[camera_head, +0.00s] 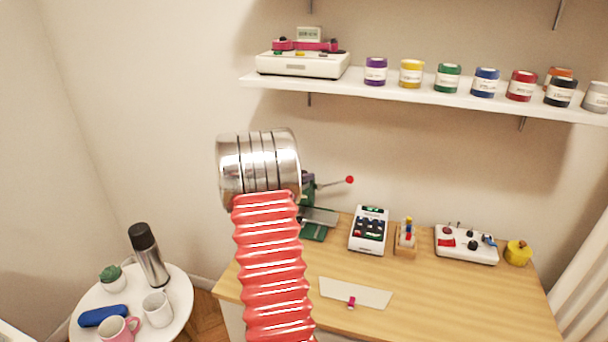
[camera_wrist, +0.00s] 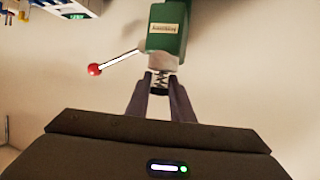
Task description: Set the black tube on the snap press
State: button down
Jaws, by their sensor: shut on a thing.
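The green snap press (camera_wrist: 167,27) fills the upper middle of the wrist view, with a label, a pale collar and a lever ending in a red ball (camera_wrist: 94,69). In the head view its green base (camera_head: 314,232) stands at the back left of the wooden table, largely hidden behind my arm. My gripper (camera_wrist: 161,84) points at the press, its two dark fingers close together. A small dark and white zigzag piece shows between the fingertips, against the press. The black tube is not clearly distinguishable; the fingers appear shut on it. The head view hides my gripper.
A pale sheet (camera_head: 375,296) lies in front. A shelf (camera_head: 430,97) with several jars runs above. A round side table (camera_head: 180,313) stands left.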

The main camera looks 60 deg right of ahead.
jog(key=shift+f, duration=0.15)
jog(key=c, duration=1.8)
grip_release()
jog(key=v, duration=1.1)
jog(key=shift+f, duration=0.1)
